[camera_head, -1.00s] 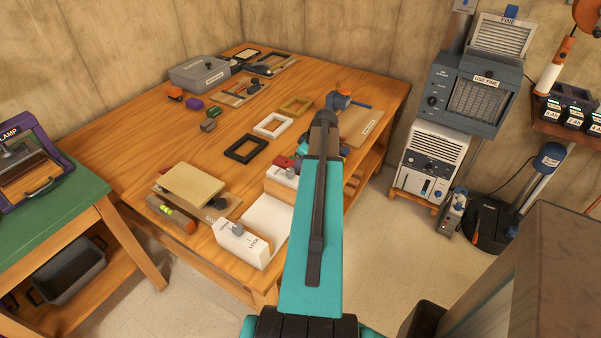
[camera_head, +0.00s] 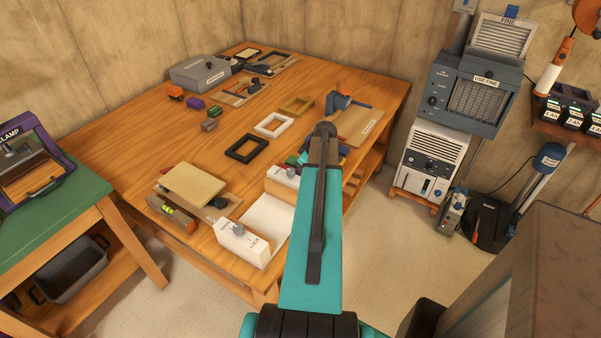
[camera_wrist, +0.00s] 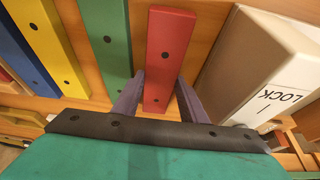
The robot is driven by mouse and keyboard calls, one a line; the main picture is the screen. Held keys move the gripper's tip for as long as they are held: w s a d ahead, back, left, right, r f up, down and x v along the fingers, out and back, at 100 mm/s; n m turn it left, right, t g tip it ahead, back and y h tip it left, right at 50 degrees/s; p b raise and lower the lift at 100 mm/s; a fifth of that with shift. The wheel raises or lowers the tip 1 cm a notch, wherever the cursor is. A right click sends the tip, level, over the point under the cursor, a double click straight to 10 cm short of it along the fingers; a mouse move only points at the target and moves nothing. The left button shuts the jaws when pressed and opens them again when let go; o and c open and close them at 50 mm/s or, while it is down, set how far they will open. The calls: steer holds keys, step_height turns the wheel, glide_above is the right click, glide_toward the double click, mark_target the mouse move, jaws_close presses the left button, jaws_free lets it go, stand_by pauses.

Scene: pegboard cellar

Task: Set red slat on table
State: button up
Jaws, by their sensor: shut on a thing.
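In the wrist view the red slat (camera_wrist: 168,45) is a flat red bar with dark holes. It lies between the two fingers of my gripper (camera_wrist: 160,82), which are shut on it. A green slat (camera_wrist: 106,38) is just to its left, with blue and yellow slats further left. In the head view my arm hides the gripper and the red slat. The wooden table (camera_head: 140,140) fills the middle of the head view. I cannot tell whether the red slat is touching the surface beneath it.
Black (camera_head: 246,149), white (camera_head: 273,125) and yellow frames lie mid-table. A tan board (camera_head: 192,184) is on the left. Bare wood lies between them.

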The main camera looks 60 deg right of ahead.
steer(key=shift+f, duration=0.25)
steer(key=o, duration=0.9)
steer(key=shift+r, duration=0.15)
steer(key=shift+r, duration=0.1)
steer(key=b+v, duration=0.2)
steer(key=v, duration=1)
steer(key=shift+s, duration=0.1)
steer(key=shift+s, duration=0.1)
stand_by(0.4)
